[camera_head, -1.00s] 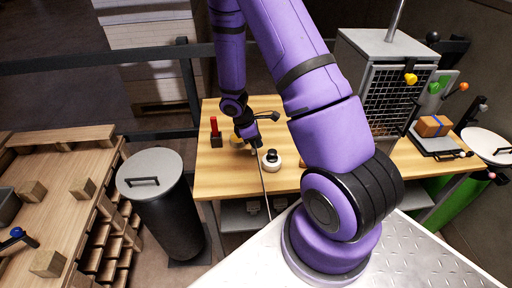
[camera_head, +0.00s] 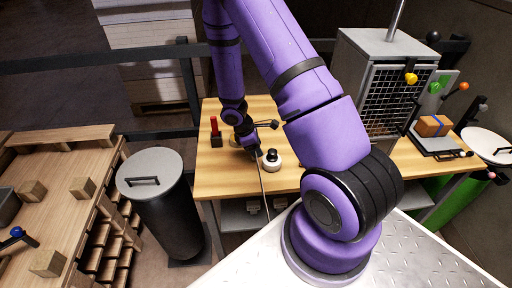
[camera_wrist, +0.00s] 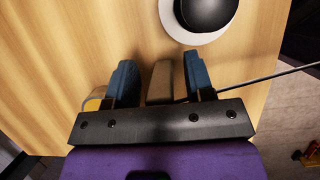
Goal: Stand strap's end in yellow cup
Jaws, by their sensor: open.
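My gripper (camera_head: 254,149) is low over the wooden table, near its front edge. In the wrist view, its two blue fingers (camera_wrist: 160,78) are apart. A tan block-like piece (camera_wrist: 160,80) lies between them, with a gap on each side; I cannot tell whether it is the strap's end. The thin dark strap (camera_head: 263,183) runs from beside the gripper down over the table's front edge. In the wrist view the strap (camera_wrist: 275,76) leads right from the right finger. The yellow cup (camera_wrist: 94,101) shows partly beside the left finger, its lower part hidden by the gripper.
A white round base with a black knob (camera_head: 272,159) stands just right of the gripper. A red-handled item (camera_head: 215,130) stands left on the table (camera_head: 225,184). A mesh-fronted grey cabinet (camera_head: 385,75) is at the right. A lidded bin (camera_head: 152,180) stands left of the table.

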